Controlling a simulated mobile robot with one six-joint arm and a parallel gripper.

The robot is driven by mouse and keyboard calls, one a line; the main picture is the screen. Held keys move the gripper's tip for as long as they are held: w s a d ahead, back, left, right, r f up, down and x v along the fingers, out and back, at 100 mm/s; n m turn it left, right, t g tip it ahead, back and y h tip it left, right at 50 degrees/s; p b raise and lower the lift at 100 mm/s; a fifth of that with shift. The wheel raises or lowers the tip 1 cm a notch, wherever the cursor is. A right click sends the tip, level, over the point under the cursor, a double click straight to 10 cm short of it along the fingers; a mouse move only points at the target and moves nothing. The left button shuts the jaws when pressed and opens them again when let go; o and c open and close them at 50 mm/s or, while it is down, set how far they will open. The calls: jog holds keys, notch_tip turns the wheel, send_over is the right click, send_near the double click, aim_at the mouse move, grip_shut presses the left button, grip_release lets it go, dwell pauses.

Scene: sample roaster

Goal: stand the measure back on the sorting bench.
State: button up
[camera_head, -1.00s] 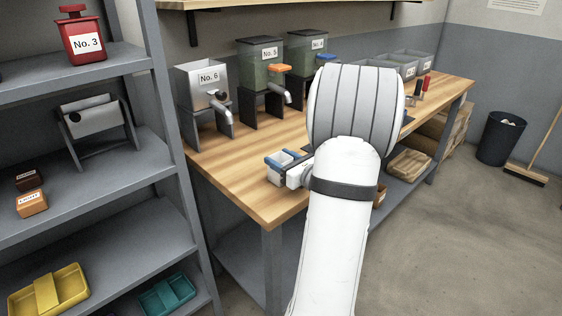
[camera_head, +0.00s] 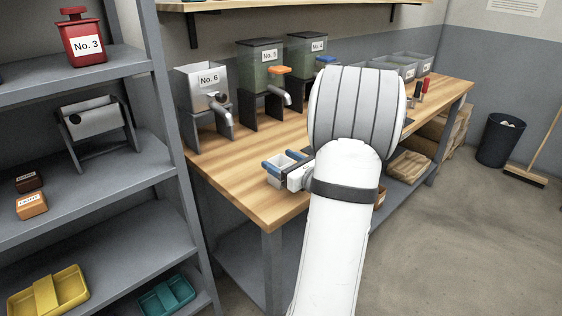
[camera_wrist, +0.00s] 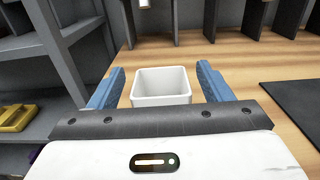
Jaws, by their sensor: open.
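The measure (camera_wrist: 162,87) is a small white, square, open-topped cup, empty as far as I can see inside. In the wrist view it is upright between the two blue fingers of my gripper (camera_wrist: 160,88), with a narrow gap on each side. In the head view my gripper (camera_head: 282,160) is low over the near left part of the wooden sorting bench (camera_head: 240,193), and the white measure shows between the fingers. The measure appears to stand on the bench top, but its base is hidden by my gripper's body.
Dispensers stand along the back, including No. 6 (camera_head: 203,88) and No. 5 (camera_head: 262,75). A grey shelf unit (camera_head: 100,165) is close on the left. A dark mat (camera_wrist: 294,101) lies right of my gripper. Bare bench top lies between my gripper and the dispensers.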

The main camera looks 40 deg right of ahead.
jog(key=s+d, duration=0.1)
jog(key=s, duration=1.1)
jog(key=w+a+n+g+y, duration=0.1)
jog(key=a+n, duration=0.1)
jog(key=a, duration=0.1)
jog(key=w+a+n+g+y, duration=0.1)
jog(key=a+n+y, duration=0.1)
jog(key=a, duration=0.2)
jog(key=w+a+n+g+y, duration=0.1)
jog(key=a+n+y, duration=0.1)
jog(key=a, duration=0.2)
jog(key=shift+w+f+g, duration=0.1)
jog(key=shift+w+g, duration=0.15)
jog(key=shift+g, duration=0.15)
jog(key=s+a+f+n+g+y, duration=0.1)
jog(key=a+f+n+g+y, duration=0.15)
jog(key=a+n+g, duration=0.7)
jog(key=s+a+n+g+h, duration=0.2)
jog(key=s+a+n+h, duration=0.7)
jog(key=n, duration=1)
jog(key=shift+s+a+g, duration=0.2)
jog(key=shift+a+g, duration=0.15)
jog(key=shift+a, duration=0.75)
jog(key=shift+r+n, duration=0.1)
jog(key=shift+n, duration=0.15)
